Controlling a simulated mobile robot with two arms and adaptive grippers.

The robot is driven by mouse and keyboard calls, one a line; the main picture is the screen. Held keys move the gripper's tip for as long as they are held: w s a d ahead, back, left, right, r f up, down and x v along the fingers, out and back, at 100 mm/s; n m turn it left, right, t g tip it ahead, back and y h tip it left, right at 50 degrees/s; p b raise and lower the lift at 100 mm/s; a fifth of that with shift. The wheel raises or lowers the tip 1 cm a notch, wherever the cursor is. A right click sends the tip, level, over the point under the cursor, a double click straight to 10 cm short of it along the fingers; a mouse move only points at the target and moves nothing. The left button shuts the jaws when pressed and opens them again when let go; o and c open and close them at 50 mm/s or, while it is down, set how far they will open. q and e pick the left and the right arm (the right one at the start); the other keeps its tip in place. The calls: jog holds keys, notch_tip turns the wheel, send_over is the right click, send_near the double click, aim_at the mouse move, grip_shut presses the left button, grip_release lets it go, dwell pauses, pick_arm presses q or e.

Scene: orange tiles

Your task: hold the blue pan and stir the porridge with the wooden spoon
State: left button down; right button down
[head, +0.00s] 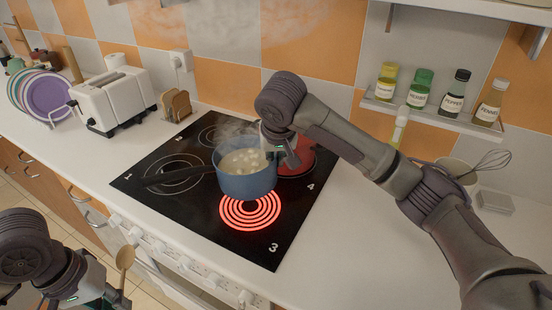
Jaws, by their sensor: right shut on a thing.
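The blue pan (240,187) is over the black hob, its dark handle (178,175) pointing left. I cannot tell whether its base touches the hob. It holds pale, lumpy porridge (243,161) with steam rising. My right gripper (288,157) is shut at the pan's right rim, pointing down; its fingertips are partly hidden. My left gripper (116,298) is low at the bottom left, in front of the counter and well away from the pan. The wooden spoon (125,258) stands upright there, bowl up, with its handle running down into the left gripper, whose fingers are only partly visible.
A burner ring (249,213) glows red at the pan's front side. Another red disc (296,160) lies behind my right gripper. A toaster (112,100) and plates (48,94) stand at left. A spice shelf (432,112) and a whisk (492,160) are at right. The front right counter is clear.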

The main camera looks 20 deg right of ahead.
aim_at(275, 182)
jog(key=shift+a+f, duration=0.2)
jog(key=shift+f, duration=3.45)
jog(key=shift+d+f, duration=0.2)
jog(key=shift+f, duration=0.7)
jog(key=shift+f, duration=0.35)
jog(key=shift+s+f, duration=0.1)
dwell(0.7)
grip_release()
dwell(0.3)
